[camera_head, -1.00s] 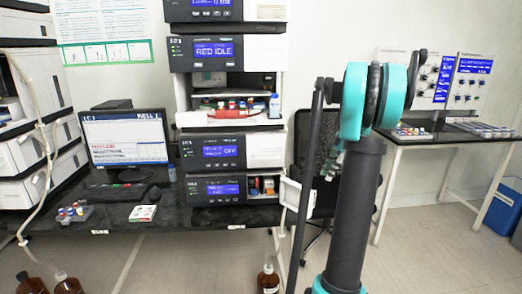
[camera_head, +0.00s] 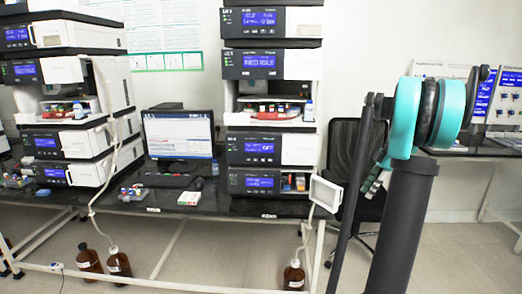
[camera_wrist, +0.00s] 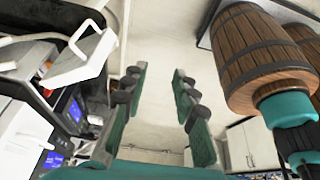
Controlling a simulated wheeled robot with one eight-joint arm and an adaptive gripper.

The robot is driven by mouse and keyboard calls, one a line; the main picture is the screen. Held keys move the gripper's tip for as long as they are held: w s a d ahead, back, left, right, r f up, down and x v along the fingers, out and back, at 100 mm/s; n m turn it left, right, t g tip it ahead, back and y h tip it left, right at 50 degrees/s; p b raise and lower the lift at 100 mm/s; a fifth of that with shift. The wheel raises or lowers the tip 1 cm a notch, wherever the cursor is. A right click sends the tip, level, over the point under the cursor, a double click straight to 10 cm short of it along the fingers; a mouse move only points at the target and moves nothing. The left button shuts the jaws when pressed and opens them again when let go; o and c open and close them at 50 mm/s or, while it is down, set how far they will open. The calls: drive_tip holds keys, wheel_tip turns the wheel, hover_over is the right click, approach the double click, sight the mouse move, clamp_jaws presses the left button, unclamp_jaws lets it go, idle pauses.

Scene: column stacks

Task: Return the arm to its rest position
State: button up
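My arm's dark upright link and teal joint (camera_head: 425,115) stand at the right of the head view. The arm is folded, with a thin dark link running down beside it. My gripper (camera_wrist: 159,72) shows in the wrist view with two green fingers set apart. Nothing is between them, only pale floor or wall behind. In the head view, only a small part of the gripper shows behind the arm, and its fingertips cannot be made out.
A column stack (camera_head: 260,150) of instruments stands on a black bench, with a monitor (camera_head: 180,135) beside it. Another stack (camera_head: 70,150) is at the left. Brown bottles (camera_head: 118,262) stand below the bench. A black chair (camera_head: 358,165) is behind my arm. Floor shows at the lower right.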

drive_tip(key=s+a+f+m+t+h, duration=0.1)
drive_tip(key=s+a+f+m, duration=0.2)
drive_tip(key=s+a+m, duration=0.3)
drive_tip(key=s+a+f+m+h, duration=0.25)
drive_tip(key=s+a, duration=0.25)
drive_tip(key=a, duration=0.3)
drive_tip(key=s+a+f+m+t, duration=0.1)
drive_tip(key=s+a+f+m, duration=0.3)
drive_tip(key=s, duration=0.3)
drive_tip(key=s+a+f+m+t+h, duration=0.1)
drive_tip(key=s+a+f+m+t, duration=0.1)
drive_tip(key=s+f+m, duration=0.3)
drive_tip(key=shift+s+a+f+m, duration=0.35)
drive_tip(key=shift+s+a+f, duration=0.4)
drive_tip(key=shift+s, duration=0.5)
drive_tip(key=shift+a+r, duration=0.15)
drive_tip(key=shift+r, duration=0.05)
